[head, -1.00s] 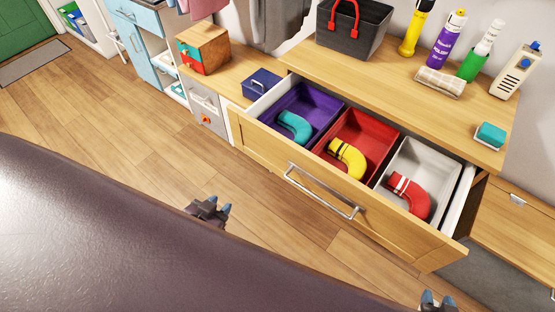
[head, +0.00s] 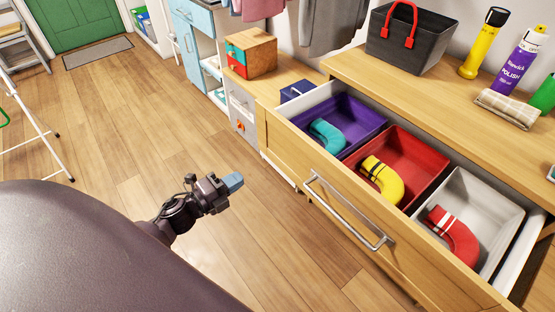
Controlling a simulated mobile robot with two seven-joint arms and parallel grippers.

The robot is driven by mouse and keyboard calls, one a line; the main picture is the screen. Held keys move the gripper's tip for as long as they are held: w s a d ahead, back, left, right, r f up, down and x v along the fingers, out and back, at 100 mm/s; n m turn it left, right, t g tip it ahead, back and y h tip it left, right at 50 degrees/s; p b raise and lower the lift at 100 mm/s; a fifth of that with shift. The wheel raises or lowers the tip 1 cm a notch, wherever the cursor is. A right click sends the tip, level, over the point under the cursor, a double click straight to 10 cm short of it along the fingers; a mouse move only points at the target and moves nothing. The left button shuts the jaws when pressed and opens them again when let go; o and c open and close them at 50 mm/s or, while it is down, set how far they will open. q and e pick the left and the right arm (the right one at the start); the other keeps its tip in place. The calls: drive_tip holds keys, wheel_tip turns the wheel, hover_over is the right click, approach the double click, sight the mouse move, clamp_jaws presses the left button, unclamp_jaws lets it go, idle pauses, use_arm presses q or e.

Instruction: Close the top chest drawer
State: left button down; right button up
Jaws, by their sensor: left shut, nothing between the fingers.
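The top chest drawer (head: 290,166) is pulled well out of the wooden chest. It has a pale wood front with a long metal bar handle (head: 347,212). My left gripper (head: 233,183) is shut and empty. It is over the floor, left of the drawer front and apart from the handle. My right gripper is not in view.
The chest top (head: 440,97) holds a dark basket (head: 410,42), a yellow bottle (head: 483,45), a purple polish can (head: 522,62) and a folded cloth (head: 507,108). A small wooden box (head: 250,54) stands on a lower unit behind.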

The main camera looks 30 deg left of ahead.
sight(285, 152)
use_arm(q)
drive_tip(key=x, duration=0.6)
drive_tip(key=b+x, duration=0.1)
drive_tip(key=x, duration=0.6)
drive_tip(key=shift+w+d+f, duration=0.1)
drive_tip(key=shift+d, duration=0.15)
drive_tip(key=shift+w+d, duration=0.15)
drive_tip(key=shift+w, duration=0.3)
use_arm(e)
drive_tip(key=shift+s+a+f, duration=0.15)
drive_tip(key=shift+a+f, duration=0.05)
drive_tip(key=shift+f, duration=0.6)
